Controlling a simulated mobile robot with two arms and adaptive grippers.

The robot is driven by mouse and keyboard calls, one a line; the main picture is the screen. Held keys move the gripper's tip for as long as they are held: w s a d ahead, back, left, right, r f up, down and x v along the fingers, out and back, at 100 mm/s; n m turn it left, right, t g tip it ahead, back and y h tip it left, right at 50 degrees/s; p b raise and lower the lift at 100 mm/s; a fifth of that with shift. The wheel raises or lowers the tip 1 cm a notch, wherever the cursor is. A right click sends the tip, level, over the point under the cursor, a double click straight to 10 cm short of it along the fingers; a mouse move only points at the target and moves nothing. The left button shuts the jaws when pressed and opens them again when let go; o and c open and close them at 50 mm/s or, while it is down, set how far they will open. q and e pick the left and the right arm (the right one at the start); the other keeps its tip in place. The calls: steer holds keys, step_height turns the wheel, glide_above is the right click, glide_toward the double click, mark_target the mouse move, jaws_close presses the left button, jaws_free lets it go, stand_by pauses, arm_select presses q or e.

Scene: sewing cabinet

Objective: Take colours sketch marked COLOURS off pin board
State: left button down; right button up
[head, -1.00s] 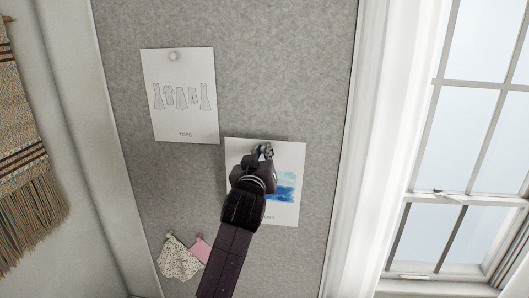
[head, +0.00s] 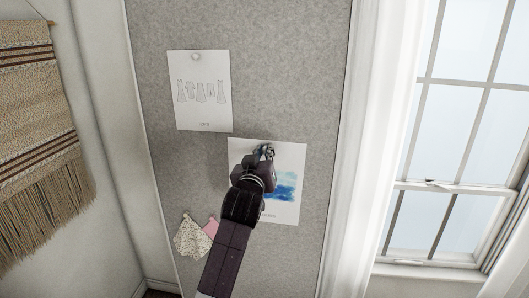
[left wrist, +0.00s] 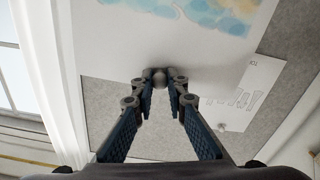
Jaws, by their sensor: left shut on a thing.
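The colours sketch (head: 287,186) is a white sheet with a blue watercolour patch, at the lower middle of the grey pin board (head: 290,80). The arm hides most of its left side and its label, which I cannot read fully. My left gripper (head: 264,152) is at the sheet's top edge. In the left wrist view its fingertips (left wrist: 161,86) are closed on a round grey pin (left wrist: 159,74) at the edge of the sheet (left wrist: 120,45). I cannot tell whether the pin is still in the board. My right gripper is not in view.
A sheet of clothing drawings marked TOPS (head: 202,108) hangs under a pin at the upper left. Fabric swatches (head: 192,238) hang lower down. A woven hanging (head: 35,130) is at the left and a window (head: 450,150) at the right.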

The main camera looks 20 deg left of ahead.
arm_select(q)
steer(key=s, duration=0.4)
steer(key=shift+s+d, duration=0.3)
steer(key=shift+d, duration=0.1)
steer(key=s, duration=0.3)
steer(key=s+d, duration=0.1)
steer(key=s, duration=0.1)
steer(key=shift+s, duration=0.2)
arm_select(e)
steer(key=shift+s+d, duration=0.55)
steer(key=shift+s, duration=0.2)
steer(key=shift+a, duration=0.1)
